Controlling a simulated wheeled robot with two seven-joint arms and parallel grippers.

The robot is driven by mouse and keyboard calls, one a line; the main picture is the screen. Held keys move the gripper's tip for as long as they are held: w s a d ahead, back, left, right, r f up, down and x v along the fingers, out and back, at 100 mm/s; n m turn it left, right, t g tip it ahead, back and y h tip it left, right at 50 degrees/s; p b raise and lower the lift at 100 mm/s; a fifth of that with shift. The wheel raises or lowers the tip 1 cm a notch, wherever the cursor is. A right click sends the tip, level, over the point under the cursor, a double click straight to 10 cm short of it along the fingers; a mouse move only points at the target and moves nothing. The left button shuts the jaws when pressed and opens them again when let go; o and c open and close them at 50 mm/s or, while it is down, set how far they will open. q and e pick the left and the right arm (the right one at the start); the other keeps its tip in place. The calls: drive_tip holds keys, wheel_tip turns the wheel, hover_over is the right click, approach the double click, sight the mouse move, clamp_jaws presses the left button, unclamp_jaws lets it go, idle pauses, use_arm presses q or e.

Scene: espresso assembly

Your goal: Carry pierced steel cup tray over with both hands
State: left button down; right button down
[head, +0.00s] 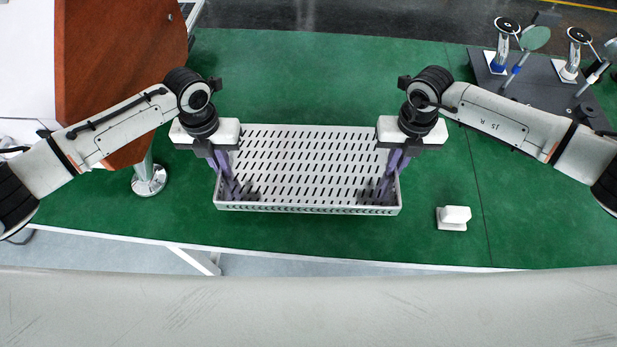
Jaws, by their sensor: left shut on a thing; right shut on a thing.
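The pierced steel cup tray (308,165) is a pale grey rectangular tray with slotted holes, in the middle of the head view over the green table. My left gripper (232,190) is shut on the tray's left end. My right gripper (385,188) is shut on its right end. The tray looks about level and empty. The fingertips and part of both short ends are hidden by my grippers. From this one view I cannot tell whether the tray touches the table or hangs just above it.
A small white block (453,218) lies right of the tray. A brown panel (120,70) and a round metal foot (149,180) stand at the left. A dark plate (535,85) with metal fittings lies at the back right. The green table (310,75) is clear behind the tray.

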use_arm(q)
drive_tip(key=shift+r, duration=0.1)
use_arm(e)
drive_tip(key=shift+r, duration=0.1)
idle(0.5)
